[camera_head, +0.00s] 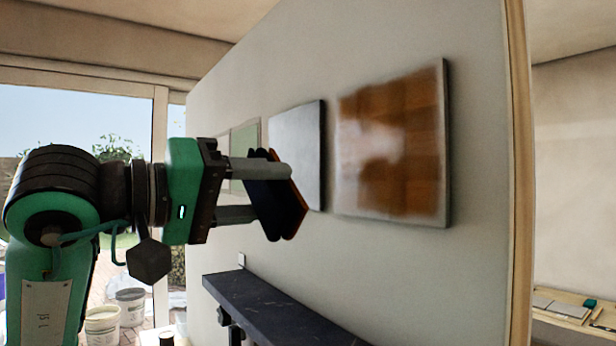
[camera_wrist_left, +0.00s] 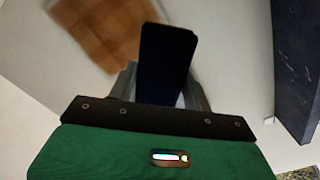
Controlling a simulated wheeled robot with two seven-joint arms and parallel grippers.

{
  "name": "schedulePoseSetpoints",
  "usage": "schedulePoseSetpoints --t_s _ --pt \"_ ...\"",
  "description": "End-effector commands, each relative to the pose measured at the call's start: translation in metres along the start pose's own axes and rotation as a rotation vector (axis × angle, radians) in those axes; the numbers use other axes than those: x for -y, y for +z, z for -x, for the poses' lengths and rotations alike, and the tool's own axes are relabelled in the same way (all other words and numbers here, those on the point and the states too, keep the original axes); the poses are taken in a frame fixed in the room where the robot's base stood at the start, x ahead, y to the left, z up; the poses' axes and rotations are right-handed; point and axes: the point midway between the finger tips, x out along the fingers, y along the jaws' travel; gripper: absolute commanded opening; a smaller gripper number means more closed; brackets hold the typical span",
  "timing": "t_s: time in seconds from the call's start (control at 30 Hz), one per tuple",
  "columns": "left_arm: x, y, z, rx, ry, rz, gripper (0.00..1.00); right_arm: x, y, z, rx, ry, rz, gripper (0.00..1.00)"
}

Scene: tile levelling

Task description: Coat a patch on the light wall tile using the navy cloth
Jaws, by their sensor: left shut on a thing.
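My left gripper (camera_head: 265,191) is shut on the navy cloth (camera_head: 268,208), a dark flat pad with an orange-brown edge. In the left wrist view the cloth (camera_wrist_left: 165,55) stands upright between the fingers. A plain light grey tile (camera_head: 295,140) is on the wall just behind the cloth, which hides its lower left part. Whether the cloth touches it cannot be told. To its right is a pale-edged tile with a brown, blotchy face (camera_head: 395,140) and a whitish smear; it also shows in the left wrist view (camera_wrist_left: 105,30). My right gripper is not in view.
A pale green tile (camera_head: 246,138) is further left, partly behind the gripper. A dark shelf (camera_head: 275,308) juts out below the tiles. Buckets (camera_head: 103,325) stand at lower left. A wooden bench (camera_head: 572,318) is at far right. The wall below the brown tile is bare.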

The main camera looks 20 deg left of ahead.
Motion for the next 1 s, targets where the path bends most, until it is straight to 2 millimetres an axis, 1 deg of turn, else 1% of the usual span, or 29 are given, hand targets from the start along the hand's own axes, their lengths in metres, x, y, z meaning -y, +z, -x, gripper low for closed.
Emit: schedulePoseSetpoints --t_s 0.37,0.53,0.67,1.0 --pt "0.0 0.0 0.0 0.0 0.0 0.0 0.31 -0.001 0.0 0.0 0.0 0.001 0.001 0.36" --pt "-0.001 0.0 -0.006 0.0 0.001 0.0 0.31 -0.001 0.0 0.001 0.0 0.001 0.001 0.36" --pt "-0.001 0.0 -0.018 0.001 0.0 0.001 0.31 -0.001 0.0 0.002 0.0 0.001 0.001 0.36" --pt "0.0 0.001 -0.055 0.001 0.001 0.001 0.31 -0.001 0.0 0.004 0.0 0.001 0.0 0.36"
